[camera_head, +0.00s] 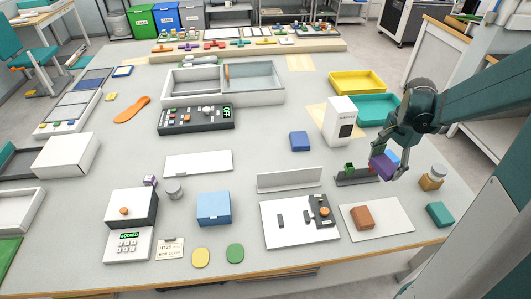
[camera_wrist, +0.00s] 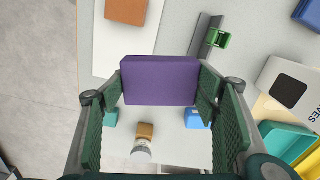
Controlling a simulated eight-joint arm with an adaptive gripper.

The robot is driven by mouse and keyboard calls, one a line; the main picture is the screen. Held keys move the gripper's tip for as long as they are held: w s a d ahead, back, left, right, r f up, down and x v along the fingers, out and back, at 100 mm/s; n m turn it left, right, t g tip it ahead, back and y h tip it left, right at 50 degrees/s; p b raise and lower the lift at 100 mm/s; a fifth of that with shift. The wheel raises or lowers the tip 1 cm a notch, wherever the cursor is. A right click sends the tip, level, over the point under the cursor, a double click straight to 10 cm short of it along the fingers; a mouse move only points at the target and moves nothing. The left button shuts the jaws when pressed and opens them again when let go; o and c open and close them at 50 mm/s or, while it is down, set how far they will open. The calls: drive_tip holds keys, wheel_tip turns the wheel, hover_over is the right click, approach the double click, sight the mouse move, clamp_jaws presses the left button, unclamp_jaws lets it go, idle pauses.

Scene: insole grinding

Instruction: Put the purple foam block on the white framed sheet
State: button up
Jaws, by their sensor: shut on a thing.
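The purple foam block (camera_head: 382,167) is held in the air by my gripper (camera_head: 386,158) over the right part of the table. In the wrist view the purple block (camera_wrist: 160,80) sits between the two green ribbed fingers of my gripper (camera_wrist: 163,88), which are shut on its sides. A pale flat sheet (camera_head: 395,213) lies on the table below and in front of the block, with a brown block on it. This sheet also shows at the upper left of the wrist view (camera_wrist: 115,55). I cannot tell whether it is the white framed sheet.
The brown block (camera_head: 363,218) occupies part of the pale sheet. A grey rail with a green piece (camera_head: 349,168), a jar (camera_head: 432,178), a teal block (camera_head: 440,214) and a white box (camera_head: 340,120) stand nearby. A white board (camera_head: 290,235) with a dark device lies left.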

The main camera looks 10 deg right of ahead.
drive_tip(key=w+a+n, duration=0.4)
drive_tip(key=w+a, duration=1)
drive_tip(key=w, duration=0.1)
drive_tip(key=n, duration=1.1)
hover_over(198, 162)
wheel_tip(198, 162, down, 5)
drive_tip(key=shift+s+d+f+p, duration=0.1)
drive_tip(key=shift+s+f+p, duration=0.05)
drive_tip(key=shift+f+p, duration=0.25)
drive_tip(key=shift+f, duration=3.1)
drive_tip(key=shift+b, duration=0.3)
